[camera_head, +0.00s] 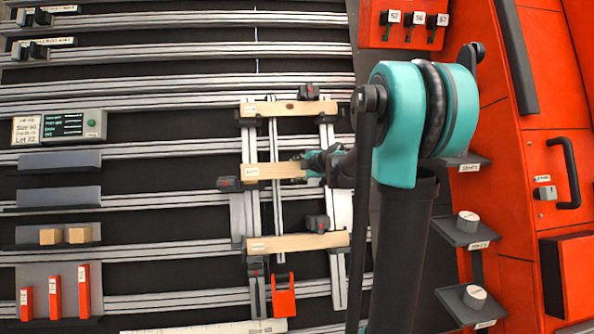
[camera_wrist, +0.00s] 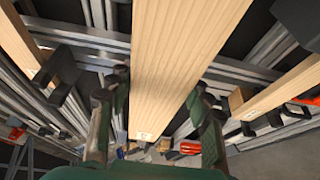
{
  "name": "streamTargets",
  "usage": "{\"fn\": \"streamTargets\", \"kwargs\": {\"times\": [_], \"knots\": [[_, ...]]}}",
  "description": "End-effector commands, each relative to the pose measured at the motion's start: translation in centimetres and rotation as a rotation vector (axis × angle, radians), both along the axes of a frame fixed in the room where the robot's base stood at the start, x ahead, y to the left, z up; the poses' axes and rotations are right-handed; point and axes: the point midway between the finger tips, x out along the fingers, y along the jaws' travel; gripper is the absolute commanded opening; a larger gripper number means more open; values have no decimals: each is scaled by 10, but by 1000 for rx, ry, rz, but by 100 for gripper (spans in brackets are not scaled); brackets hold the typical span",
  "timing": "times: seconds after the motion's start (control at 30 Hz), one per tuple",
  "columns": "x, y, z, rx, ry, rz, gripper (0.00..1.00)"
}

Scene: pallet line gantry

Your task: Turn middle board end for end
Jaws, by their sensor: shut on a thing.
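The middle board (camera_head: 272,171) is a pale wooden bar with a white label at its left end, lying across the vertical rails in the head view. My gripper (camera_head: 312,164) is at its right part and hides that end. In the wrist view the board (camera_wrist: 185,45) runs large between the two dark green fingers of my gripper (camera_wrist: 161,85), which is shut on it. A small white label shows at the board's lower end there. The upper board (camera_head: 290,108) and lower board (camera_head: 297,243) lie across the same rails, their labels also at the left.
Dark clamps stand close to the boards, at the middle board's left end (camera_head: 229,183), above the upper board (camera_head: 308,92) and over the lower board (camera_head: 317,223). A red bracket (camera_head: 283,296) sits below. Red cabinets with small shelves (camera_head: 467,231) fill the right side.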

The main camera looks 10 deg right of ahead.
Motion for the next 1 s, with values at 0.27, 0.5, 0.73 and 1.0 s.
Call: {"fn": "streamTargets", "kwargs": {"times": [0.27,0.5,0.73,1.0], "knots": [[18,0,-10,0,0,0,14],[34,0,-18,0,0,0,14],[48,0,-26,0,0,0,14],[64,0,-35,0,-1,0,14]]}}
